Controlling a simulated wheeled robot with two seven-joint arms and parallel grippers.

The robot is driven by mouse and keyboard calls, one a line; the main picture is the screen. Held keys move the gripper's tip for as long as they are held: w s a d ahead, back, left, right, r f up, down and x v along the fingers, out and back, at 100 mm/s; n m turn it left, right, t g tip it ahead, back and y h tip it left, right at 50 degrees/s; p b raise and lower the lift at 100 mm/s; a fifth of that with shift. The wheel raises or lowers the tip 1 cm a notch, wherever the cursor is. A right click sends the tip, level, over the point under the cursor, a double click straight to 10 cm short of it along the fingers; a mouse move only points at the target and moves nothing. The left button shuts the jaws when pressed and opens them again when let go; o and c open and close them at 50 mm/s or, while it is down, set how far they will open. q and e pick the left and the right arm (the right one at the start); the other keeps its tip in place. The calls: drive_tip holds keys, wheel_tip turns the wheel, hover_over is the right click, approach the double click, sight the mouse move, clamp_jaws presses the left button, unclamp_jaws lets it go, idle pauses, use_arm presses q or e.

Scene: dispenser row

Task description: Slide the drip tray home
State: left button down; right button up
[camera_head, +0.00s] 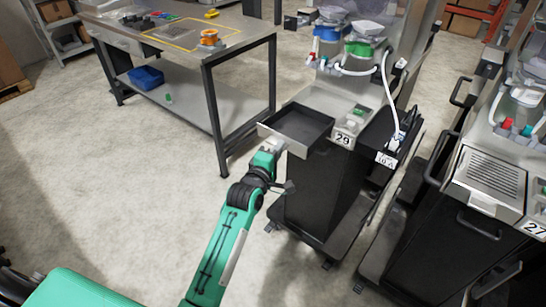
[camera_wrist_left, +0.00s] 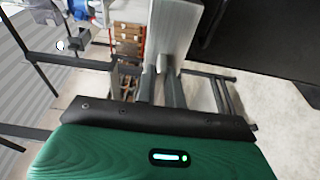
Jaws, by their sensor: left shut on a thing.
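The drip tray (camera_head: 300,127), dark inside with a light grey front, sticks out from the front of the dispenser cart marked 29 (camera_head: 343,139). My left gripper (camera_head: 275,146) is at the tray's front and is shut on it. In the left wrist view the gripper fingers (camera_wrist_left: 161,88) reach a light grey panel (camera_wrist_left: 180,28), which looks like the tray front. The exact contact is small and partly hidden by the gripper. My right gripper is in neither view.
A workbench (camera_head: 215,45) with a lower shelf and a blue bin (camera_head: 146,77) stands at the left. Another cart, marked 27 (camera_head: 534,228), stands close on the right. A white hose (camera_head: 389,95) hangs by cart 29. The floor (camera_head: 130,180) in front is clear.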

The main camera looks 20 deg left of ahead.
sight(293, 138)
use_arm(q)
drive_tip(key=shift+w+d+r, duration=0.1)
drive_tip(key=shift+w+d, duration=0.05)
drive_tip(key=shift+w, duration=0.25)
drive_tip(key=shift+w+d, duration=0.35)
drive_tip(key=shift+w, duration=0.55)
drive_tip(key=shift+w+d, duration=0.2)
drive_tip(key=shift+w, duration=0.45)
drive_tip(key=shift+w+d+b, duration=0.25)
drive_tip(key=shift+w+b, duration=0.05)
drive_tip(key=shift+w, duration=0.3)
drive_tip(key=shift+w+d+f, duration=0.15)
drive_tip(key=shift+w+f, duration=0.05)
drive_tip(key=shift+w, duration=0.35)
drive_tip(key=shift+w+d, duration=0.2)
drive_tip(key=shift+w, duration=0.25)
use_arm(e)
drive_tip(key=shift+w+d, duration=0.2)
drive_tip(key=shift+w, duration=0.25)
use_arm(q)
drive_tip(key=shift+f, duration=0.2)
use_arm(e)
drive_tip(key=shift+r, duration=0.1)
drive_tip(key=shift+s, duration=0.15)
